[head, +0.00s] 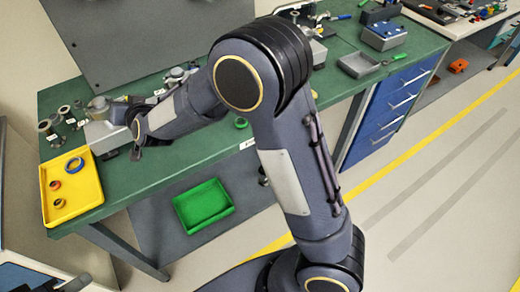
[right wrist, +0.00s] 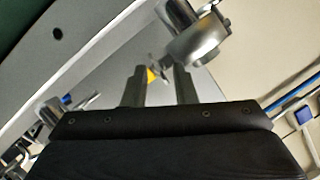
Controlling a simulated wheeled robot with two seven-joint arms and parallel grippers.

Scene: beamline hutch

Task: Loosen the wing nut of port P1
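My right arm reaches left over the green bench in the head view. Its dark gripper (head: 137,140) is beside a grey block (head: 103,137) that carries a metal fitting (head: 97,104). In the right wrist view the two fingers of the right gripper (right wrist: 160,80) stand apart with a gap between them. A round metal flange or clamp (right wrist: 193,42) lies just beyond the fingertips. A small metal piece (right wrist: 157,65) with a yellow patch beside it shows near the gap; I cannot tell if it is the wing nut. No P1 label is legible.
A yellow tray (head: 88,193) with rings sits at the bench's left end. Small flanged fittings (head: 47,128) stand behind it. A grey panel (head: 150,35) rises at the back. A green tray (head: 203,206) lies below the bench. A grey tray (head: 358,66) is at the right.

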